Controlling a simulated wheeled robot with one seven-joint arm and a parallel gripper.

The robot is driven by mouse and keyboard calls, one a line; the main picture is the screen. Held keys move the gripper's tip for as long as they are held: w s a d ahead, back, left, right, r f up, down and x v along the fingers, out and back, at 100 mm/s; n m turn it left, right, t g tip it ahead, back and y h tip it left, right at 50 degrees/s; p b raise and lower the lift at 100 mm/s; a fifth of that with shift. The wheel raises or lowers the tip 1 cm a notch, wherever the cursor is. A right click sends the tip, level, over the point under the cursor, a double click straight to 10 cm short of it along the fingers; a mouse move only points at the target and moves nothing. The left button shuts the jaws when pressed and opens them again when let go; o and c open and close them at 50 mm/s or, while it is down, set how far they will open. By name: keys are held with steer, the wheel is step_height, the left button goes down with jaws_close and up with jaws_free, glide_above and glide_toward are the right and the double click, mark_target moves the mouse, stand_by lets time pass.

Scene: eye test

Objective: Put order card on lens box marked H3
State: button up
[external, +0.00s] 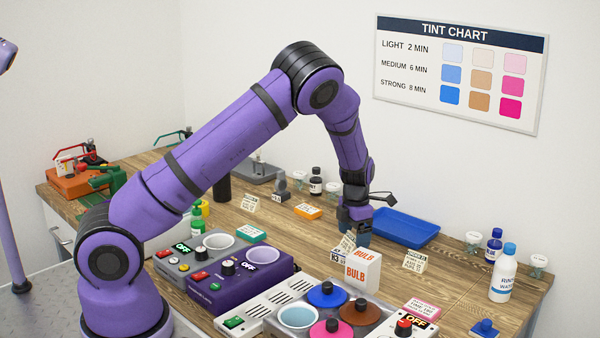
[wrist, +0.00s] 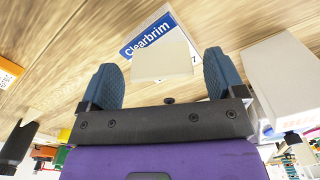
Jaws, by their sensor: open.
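A small cream order card (external: 348,242) with dark print stands tilted just below my gripper (external: 358,233) in the external view. In the wrist view the card (wrist: 162,62) is between the two spread blue fingers of my gripper (wrist: 160,64), with narrow gaps at both sides. A blue and white lens box (wrist: 148,36) reading "Clearbrim" lies behind and under the card. In the external view a box with a dark blue label (external: 338,260), seemingly marked H3, sits under the card, partly covered. The card seems to rest on it; the exact contact is hidden.
A white BULB box (external: 363,275) stands close beside the lens box, near one finger. A blue tray (external: 405,228) lies behind. Other cards stand nearby, one to the right (external: 413,262). Lidded pots (external: 328,296) and control units (external: 240,282) crowd the front.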

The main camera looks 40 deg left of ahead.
step_height(320, 180, up, 10)
steer(key=s+a+r+m+t+h, duration=0.1)
steer(key=s+a+r+m, duration=0.2)
steer(key=s+r+m, duration=0.65)
steer(key=s+a+r+m+t+h, duration=0.1)
steer(key=s+a+r+m+h, duration=0.15)
steer(key=s+r+m, duration=0.6)
steer(key=s+r+m+t+y, duration=0.1)
steer(key=s+m, duration=0.3)
steer(key=s, duration=0.4)
steer(key=s+a+r+m+t+y, duration=0.1)
steer(key=s+r+m, duration=0.3)
steer(key=s, duration=0.4)
steer(key=s+a+r+m+t+y, duration=0.1)
steer(key=s+r+m, duration=0.2)
steer(key=s, duration=0.6)
steer(key=shift+m, duration=1.2)
